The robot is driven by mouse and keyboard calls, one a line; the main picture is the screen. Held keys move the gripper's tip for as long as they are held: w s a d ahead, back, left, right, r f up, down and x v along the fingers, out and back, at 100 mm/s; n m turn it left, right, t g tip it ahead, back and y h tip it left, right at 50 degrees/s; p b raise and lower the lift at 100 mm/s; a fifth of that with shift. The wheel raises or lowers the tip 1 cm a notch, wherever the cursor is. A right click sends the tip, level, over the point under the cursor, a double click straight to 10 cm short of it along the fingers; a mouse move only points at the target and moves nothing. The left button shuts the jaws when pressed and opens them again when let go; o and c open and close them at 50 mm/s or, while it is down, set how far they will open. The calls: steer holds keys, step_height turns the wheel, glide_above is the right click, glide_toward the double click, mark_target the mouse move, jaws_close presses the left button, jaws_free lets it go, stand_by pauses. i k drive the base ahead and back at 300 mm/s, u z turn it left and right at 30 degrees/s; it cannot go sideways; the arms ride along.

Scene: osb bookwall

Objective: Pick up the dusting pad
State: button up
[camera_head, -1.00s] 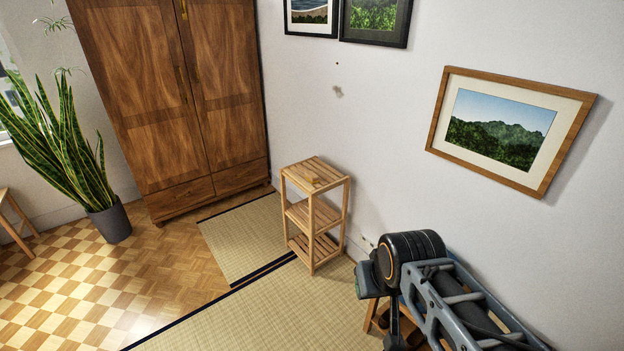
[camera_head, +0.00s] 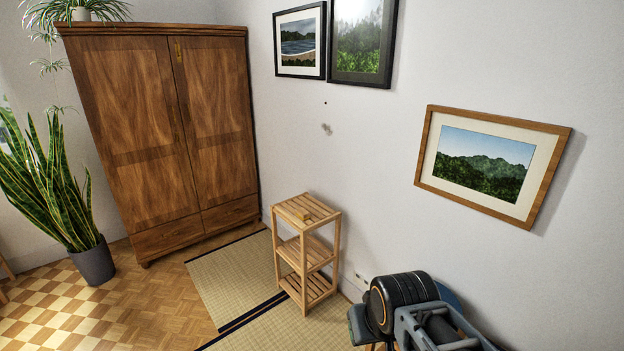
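A small tan, block-like thing (camera_head: 304,215) lies on the top slats of a light wooden three-tier shelf (camera_head: 322,221). It is too small to tell for sure whether it is the dusting pad. No other thing that could be the pad is clear to me. Part of my arm shows at the lower right, in front of the wall and well to the right of the shelf. My gripper is out of the picture.
The shelf stands on tatami mats (camera_head: 226,284) against the white wall. A tall wooden wardrobe (camera_head: 150,130) and a potted snake plant (camera_head: 92,262) stand left. Floor left of the shelf is clear.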

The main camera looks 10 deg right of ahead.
mark_target(302, 213)
steer(key=u, duration=0.55)
steer(key=i, duration=2.5)
steer(key=z, duration=0.75)
steer(key=i, duration=0.5)
steer(key=z, duration=0.2)
